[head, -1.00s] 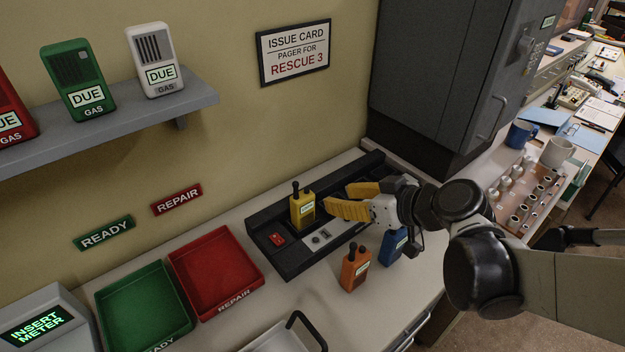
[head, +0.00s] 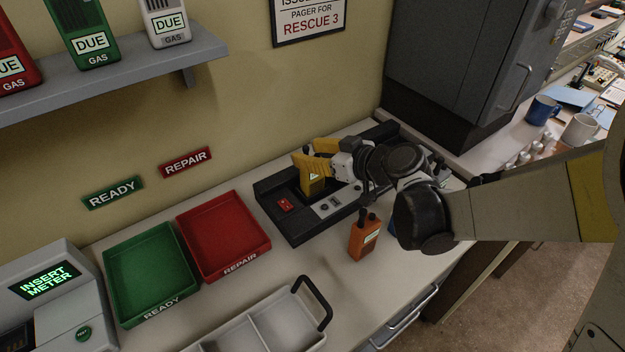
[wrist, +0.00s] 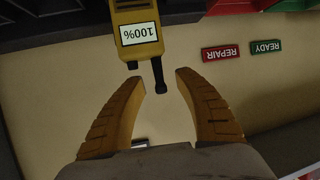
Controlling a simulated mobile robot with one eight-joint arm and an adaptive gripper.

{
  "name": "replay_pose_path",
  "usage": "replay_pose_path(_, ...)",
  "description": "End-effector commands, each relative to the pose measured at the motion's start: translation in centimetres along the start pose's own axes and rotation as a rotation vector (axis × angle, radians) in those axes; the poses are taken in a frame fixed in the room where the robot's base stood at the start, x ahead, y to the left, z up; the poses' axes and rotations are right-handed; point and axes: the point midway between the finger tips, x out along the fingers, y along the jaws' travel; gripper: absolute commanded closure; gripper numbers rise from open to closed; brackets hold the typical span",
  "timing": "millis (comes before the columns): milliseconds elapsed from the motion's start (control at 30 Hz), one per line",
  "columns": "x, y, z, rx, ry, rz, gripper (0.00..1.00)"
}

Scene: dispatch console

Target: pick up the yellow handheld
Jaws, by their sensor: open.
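The yellow handheld (head: 313,185) stands upright in the black charger bank (head: 290,228) on the counter. In the head view my gripper's yellow fingers (head: 309,158) partly hide its upper part. In the wrist view, which is upside down, the handheld (wrist: 138,38) shows a "100%" label, and its dark antenna points toward the gap between my fingertips (wrist: 158,80). My gripper is open, with its fingers spread. The handheld's body lies just beyond the fingertips, with no finger closed on it.
An orange handheld (head: 364,237) stands on the counter in front of the charger; a blue one is mostly hidden behind my arm. Green (head: 150,270) and red (head: 222,235) trays lie left. A white tray (head: 265,325) with a black handle is at the front. A grey cabinet (head: 450,65) stands behind right.

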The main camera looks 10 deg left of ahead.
Motion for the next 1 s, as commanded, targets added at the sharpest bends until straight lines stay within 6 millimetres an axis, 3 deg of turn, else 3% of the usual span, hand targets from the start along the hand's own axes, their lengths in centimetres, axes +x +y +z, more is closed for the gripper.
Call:
replay_pose_path(100,1.19,-0.02,0.09,0.000,-0.001,0.000,0.61)
replay_pose_path(267,1.15,0.00,-0.03,0.001,-0.001,0.001,0.61)
replay_pose_path(300,1.14,0.00,-0.03,0.001,-0.001,0.001,0.65)
replay_pose_path(400,1.13,0.00,-0.03,0.001,-0.001,0.001,0.95)
replay_pose_path(433,1.13,0.00,-0.03,0.001,-0.001,0.001,1.00)
replay_pose_path(1000,0.81,-0.01,-0.74,0.000,-0.001,0.001,1.00)
